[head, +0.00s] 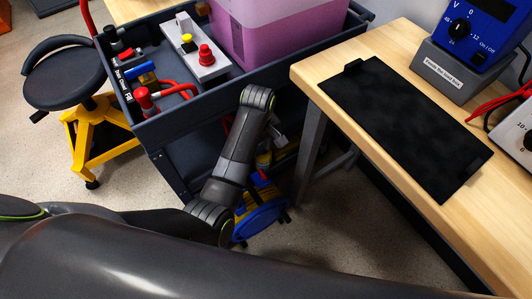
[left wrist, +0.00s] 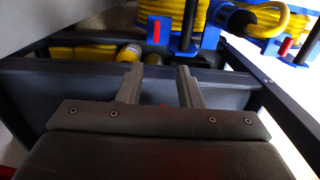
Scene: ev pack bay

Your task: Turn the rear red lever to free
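Two small red levers show at the top of the left wrist view: one (left wrist: 155,31) on a blue frame with yellow coils, the other (left wrist: 285,47) on a blue part further right. I cannot tell which is the rear one, nor how each is set. My left gripper (left wrist: 160,84) has its two grey fingers apart, with no object seen held between them. The red levers lie beyond the fingertips, apart from them. In the head view my left gripper (head: 279,128) is partly hidden behind its wrist, low beside the cart's near side. My right gripper is not in view.
A dark cart (head: 190,122) holds a pink bin (head: 255,35), a red button box (head: 205,58) and tools. A wooden bench (head: 400,45) with a black mat (head: 400,120) stands at right. A blue reel (head: 262,220) lies low under my left forearm. A stool (head: 65,75) stands left.

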